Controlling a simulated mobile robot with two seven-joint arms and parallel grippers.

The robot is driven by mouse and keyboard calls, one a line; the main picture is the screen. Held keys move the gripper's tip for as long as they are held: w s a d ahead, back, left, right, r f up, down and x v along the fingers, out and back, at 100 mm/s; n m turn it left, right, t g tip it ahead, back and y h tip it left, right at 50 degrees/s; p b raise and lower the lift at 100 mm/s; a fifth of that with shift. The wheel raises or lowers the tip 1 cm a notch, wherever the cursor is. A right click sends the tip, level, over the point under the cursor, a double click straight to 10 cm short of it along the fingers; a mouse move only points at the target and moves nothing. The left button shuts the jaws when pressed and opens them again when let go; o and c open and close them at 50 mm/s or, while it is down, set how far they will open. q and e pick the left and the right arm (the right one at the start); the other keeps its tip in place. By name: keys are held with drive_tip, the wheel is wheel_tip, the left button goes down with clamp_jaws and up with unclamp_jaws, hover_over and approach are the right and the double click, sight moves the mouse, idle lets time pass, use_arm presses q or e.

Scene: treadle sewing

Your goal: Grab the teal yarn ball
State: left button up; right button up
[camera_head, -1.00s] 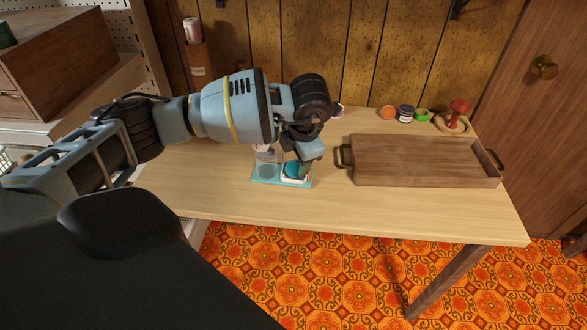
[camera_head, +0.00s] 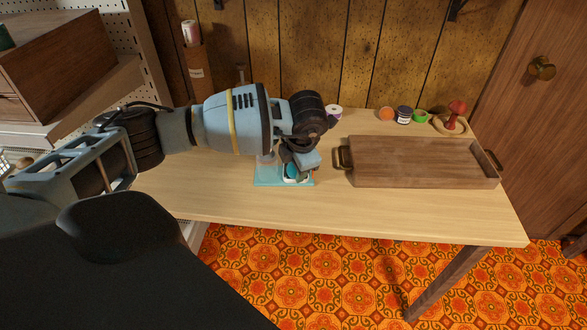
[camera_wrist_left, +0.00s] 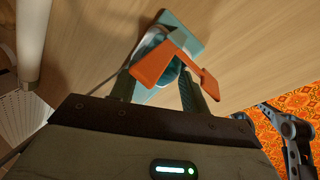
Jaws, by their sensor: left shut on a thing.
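Orange flat pieces (camera_wrist_left: 166,62) cross in front of the ball there. I cannot see clear space between ball and base. A dark jointed part at the lower right of the wrist view may be my right gripper.
A wooden tray (camera_head: 425,140) with handles lies right of the base. Behind it stand an orange spool (camera_head: 386,114), a dark jar (camera_head: 404,114), a green roll (camera_head: 420,117) and a red mushroom (camera_head: 456,112) on a dish. The front table strip is clear.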

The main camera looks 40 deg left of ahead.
sight(293, 167)
use_arm(q)
drive_tip(key=shift+s+a+f, duration=0.2)
drive_tip(key=shift+a+f, duration=0.05)
drive_tip(key=shift+a, duration=0.05)
wheel_tip(293, 167, up, 8)
drive_tip(key=shift+w+r, duration=0.15)
drive_tip(key=shift+r, duration=0.6)
